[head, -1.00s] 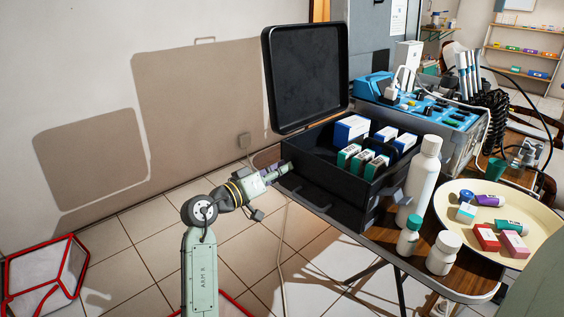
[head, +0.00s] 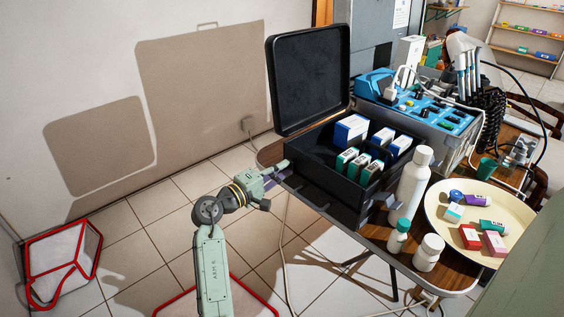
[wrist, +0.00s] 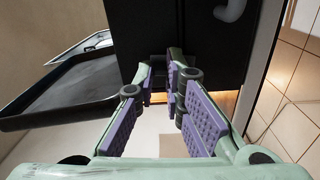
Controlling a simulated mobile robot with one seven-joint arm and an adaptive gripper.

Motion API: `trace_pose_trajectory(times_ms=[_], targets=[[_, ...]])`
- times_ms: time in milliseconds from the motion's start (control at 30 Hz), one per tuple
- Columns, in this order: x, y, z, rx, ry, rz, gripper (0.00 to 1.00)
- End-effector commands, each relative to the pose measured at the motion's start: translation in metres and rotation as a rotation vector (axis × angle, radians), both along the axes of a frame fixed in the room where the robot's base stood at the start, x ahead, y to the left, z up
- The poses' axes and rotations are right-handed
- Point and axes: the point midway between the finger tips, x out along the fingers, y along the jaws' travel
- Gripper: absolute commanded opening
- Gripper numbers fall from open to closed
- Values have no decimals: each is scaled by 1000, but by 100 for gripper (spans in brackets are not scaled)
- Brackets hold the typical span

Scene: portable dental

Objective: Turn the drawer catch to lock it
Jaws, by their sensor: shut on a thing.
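The black case (head: 330,197) stands with its lid up at the table's left end. Its dark front fills the top of the wrist view (wrist: 205,40). My gripper (head: 284,165) reaches the case's left front corner from the left. In the wrist view its purple-padded fingers (wrist: 161,82) are closed in at the tips against the case, on a small dark part that I take to be the drawer catch. The fingertips mostly hide it, so I cannot tell its angle. A grey curved handle (wrist: 231,10) shows on the case front.
Small boxes (head: 352,130) stand in the case under the raised lid (head: 308,78). White bottles (head: 414,185) and a cream tray (head: 440,205) stand to its right. A blue-topped unit (head: 430,112) is behind.

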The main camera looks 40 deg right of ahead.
Motion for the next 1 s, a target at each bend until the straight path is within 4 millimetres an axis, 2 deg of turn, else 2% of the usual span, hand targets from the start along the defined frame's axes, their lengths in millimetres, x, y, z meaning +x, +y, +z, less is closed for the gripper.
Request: trace_pose_trajectory(times_ms=[33, 300, 767, 800, 1000], targets=[[3, 3, -15, 22, 41, 8, 0], [2, 2, -17, 18, 105, 5, 0], [0, 0, -19, 18, 114, 0, 0], [0, 0, -19, 18, 114, 0, 14], [0, -1, -18, 17, 113, 0, 27]])
